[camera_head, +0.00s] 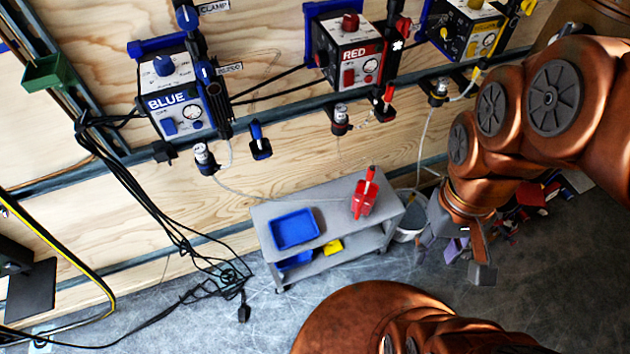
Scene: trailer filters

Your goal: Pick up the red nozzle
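A red scoop-shaped piece with an upright red handle (364,197) stands on the right end of the grey cart's top. A smaller red piece (388,98) hangs on the wall rail below the red-labelled box. I cannot tell for certain which of the two is the red nozzle. My gripper (458,257) hangs to the right of the cart, apart from both red pieces. Its grey fingers look spread and point down. A small purple patch shows between them, and I cannot tell what it is.
The grey cart (347,203) carries a blue tray (294,229). A whitish bucket (410,223) stands between cart and gripper. Boxes labelled blue (181,104) and red (347,58) hang on the wood wall. Black cables (165,225) hang at left. Floor in front of the cart is partly clear.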

